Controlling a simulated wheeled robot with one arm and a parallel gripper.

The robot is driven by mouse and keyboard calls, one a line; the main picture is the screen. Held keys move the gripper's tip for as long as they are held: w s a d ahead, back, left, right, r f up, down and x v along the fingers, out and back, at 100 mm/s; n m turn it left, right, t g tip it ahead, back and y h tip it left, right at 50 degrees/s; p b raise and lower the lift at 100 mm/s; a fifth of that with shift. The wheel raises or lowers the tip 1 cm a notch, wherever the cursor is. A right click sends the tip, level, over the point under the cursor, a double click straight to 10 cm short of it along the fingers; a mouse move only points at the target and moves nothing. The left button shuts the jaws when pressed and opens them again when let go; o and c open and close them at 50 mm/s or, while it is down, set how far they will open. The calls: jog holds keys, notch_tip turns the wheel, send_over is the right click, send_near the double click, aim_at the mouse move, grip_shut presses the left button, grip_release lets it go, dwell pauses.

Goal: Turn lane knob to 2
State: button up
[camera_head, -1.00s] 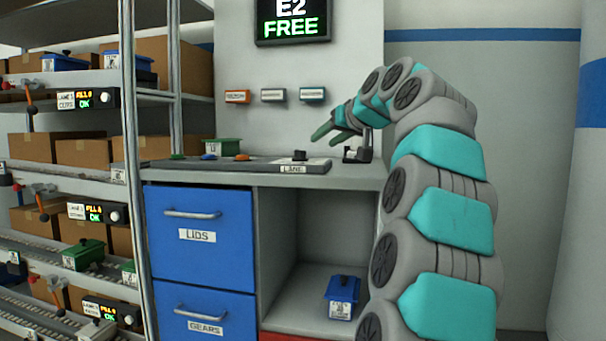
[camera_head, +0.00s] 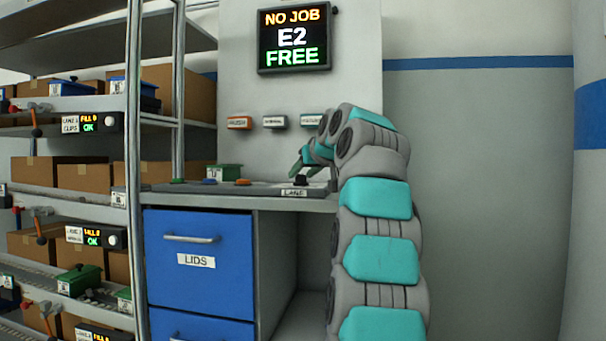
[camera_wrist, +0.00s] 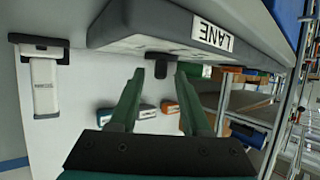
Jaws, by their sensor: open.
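The lane knob (camera_head: 301,181) is a small dark knob on the grey console (camera_head: 250,189), just above the LANE label (camera_head: 294,193). The wrist view, upside down, shows the knob (camera_wrist: 161,64) as a dark piece standing out from the console near the LANE label (camera_wrist: 213,34). My gripper (camera_head: 298,169) has green fingers and is open, close above the knob in the head view. In the wrist view my gripper (camera_wrist: 160,76) has its fingertips spread either side of the knob, with no clear contact. The knob's setting cannot be read.
A screen (camera_head: 292,38) reads NO JOB, E2 FREE. Several labelled small boxes (camera_head: 274,122) are on the wall behind. A green bin (camera_head: 224,172) stands at the console's back. Blue drawers (camera_head: 199,262) are below, and shelving with boxes (camera_head: 86,177) is at the left.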

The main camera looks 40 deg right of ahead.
jog(key=shift+w+f, duration=0.1)
jog(key=shift+w, duration=0.2)
grip_shut()
dwell(0.5)
